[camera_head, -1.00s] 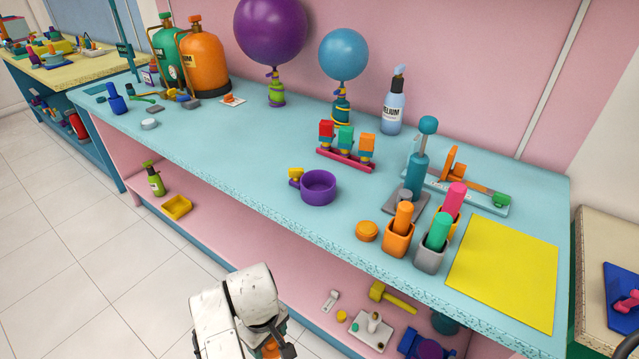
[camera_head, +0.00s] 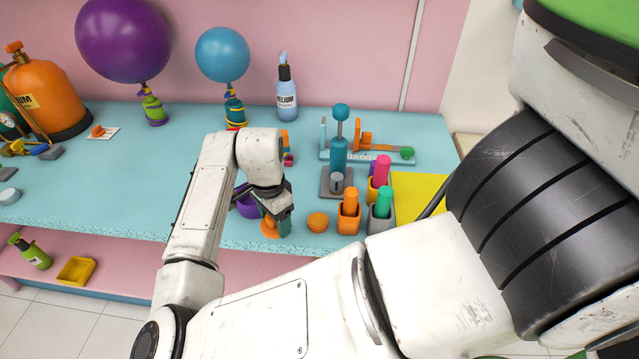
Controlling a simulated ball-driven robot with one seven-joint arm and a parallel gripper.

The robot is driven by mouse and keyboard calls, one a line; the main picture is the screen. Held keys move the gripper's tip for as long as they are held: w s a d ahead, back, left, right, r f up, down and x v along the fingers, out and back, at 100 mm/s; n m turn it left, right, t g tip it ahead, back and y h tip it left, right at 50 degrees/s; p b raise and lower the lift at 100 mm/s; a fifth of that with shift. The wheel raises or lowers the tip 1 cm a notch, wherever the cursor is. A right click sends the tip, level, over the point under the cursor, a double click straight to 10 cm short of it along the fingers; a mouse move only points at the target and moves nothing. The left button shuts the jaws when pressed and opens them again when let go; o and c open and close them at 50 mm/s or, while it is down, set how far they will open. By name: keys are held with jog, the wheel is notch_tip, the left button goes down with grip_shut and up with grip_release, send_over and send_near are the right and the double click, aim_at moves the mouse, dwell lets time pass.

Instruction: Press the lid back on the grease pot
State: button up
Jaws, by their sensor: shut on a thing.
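My gripper (camera_head: 277,224) hangs over the front edge of the blue bench. It is shut on an orange piece (camera_head: 269,229), mostly covered by the fingers; I cannot tell its full shape. A small round orange pot-like piece (camera_head: 318,222) lies on the bench just right of the gripper, apart from it. A purple round open pot (camera_head: 246,206) stands behind and left of the gripper, partly hidden by my wrist. No label shows which of these is the grease pot or its lid.
Orange (camera_head: 349,216) and grey (camera_head: 380,222) holders with upright sticks stand right of the round orange piece, near a teal pump (camera_head: 338,155). Balloons (camera_head: 123,40) and a spray bottle (camera_head: 286,92) stand behind. My arm hides the bench's right front.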

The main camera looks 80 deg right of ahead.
aim_at(320, 221)
jog(key=s+d+r+m, duration=0.1)
jog(key=s+d+m, duration=0.1)
jog(key=s+m, duration=0.1)
jog(key=s+d+r+m+p, duration=0.1)
jog(key=s+r+m, duration=0.1)
jog(key=s+m, duration=0.1)
jog(key=s+d+r+m, duration=0.1)
jog(key=s+d+m, duration=0.1)
jog(key=s+m, duration=0.1)
jog(key=shift+s+d+r+m, duration=0.15)
jog(key=shift+s+d+m, duration=0.15)
jog(key=shift+s+m, duration=0.1)
jog(key=shift+f+b, duration=2.2)
jog(key=shift+f, duration=0.95)
jog(key=shift+w+f, duration=0.1)
jog(key=shift+f, duration=0.05)
jog(key=o, duration=1.2)
jog(key=shift+r+p, duration=0.2)
jog(key=shift+p, duration=0.1)
